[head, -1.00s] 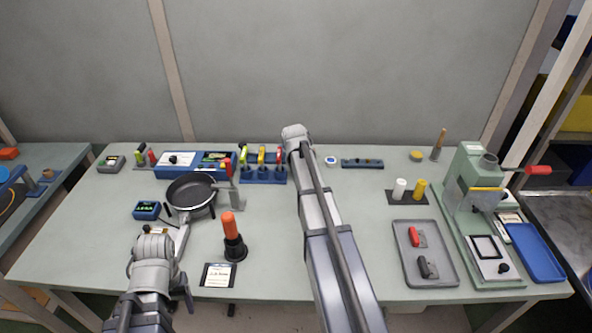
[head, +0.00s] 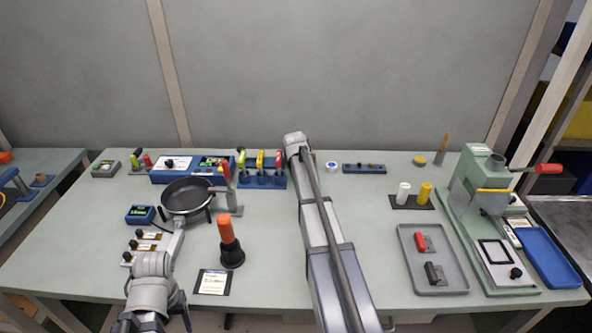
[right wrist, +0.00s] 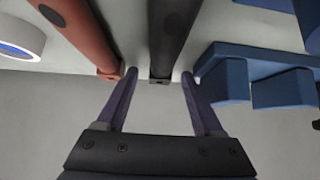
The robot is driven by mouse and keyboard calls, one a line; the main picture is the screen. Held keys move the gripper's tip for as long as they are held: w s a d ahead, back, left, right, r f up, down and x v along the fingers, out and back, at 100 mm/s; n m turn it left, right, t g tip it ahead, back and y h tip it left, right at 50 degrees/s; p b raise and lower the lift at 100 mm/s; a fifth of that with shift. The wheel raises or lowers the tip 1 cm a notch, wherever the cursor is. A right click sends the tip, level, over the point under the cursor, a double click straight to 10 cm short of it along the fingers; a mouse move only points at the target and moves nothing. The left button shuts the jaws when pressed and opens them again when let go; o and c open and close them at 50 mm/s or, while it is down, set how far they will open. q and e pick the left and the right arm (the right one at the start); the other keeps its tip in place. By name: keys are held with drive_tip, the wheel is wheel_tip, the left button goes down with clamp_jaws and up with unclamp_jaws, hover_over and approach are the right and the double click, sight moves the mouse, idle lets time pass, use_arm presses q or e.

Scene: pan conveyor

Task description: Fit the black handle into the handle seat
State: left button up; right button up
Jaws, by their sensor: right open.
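In the right wrist view, a long black handle (right wrist: 172,35) lies between and just beyond the fingertips of my right gripper (right wrist: 157,75). The fingers are open and apart from it. A similar red handle (right wrist: 78,35) is left of it. In the head view my right arm hides both handles and the gripper. A dark pan (head: 188,197) with a grey stub (head: 177,240), which looks like the handle seat, sits at the left of the table.
A blue tool rack (head: 263,181) stands left of my right arm; its blocks (right wrist: 228,75) are close to the right finger. A white roll (head: 331,167) is on the other side. An orange-topped tool (head: 227,233) stands before the pan. A grey tray (head: 410,275) and press (head: 480,215) are at right.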

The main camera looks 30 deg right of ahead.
clamp_jaws()
idle(0.4)
use_arm(q)
drive_tip(key=shift+r, duration=0.1)
use_arm(e)
drive_tip(key=shift+r, duration=0.1)
use_arm(q)
wheel_tip(320, 180, up, 10)
drive_tip(key=p, duration=1)
use_arm(e)
wheel_tip(320, 180, up, 10)
use_arm(q)
drive_tip(key=shift+c, duration=0.2)
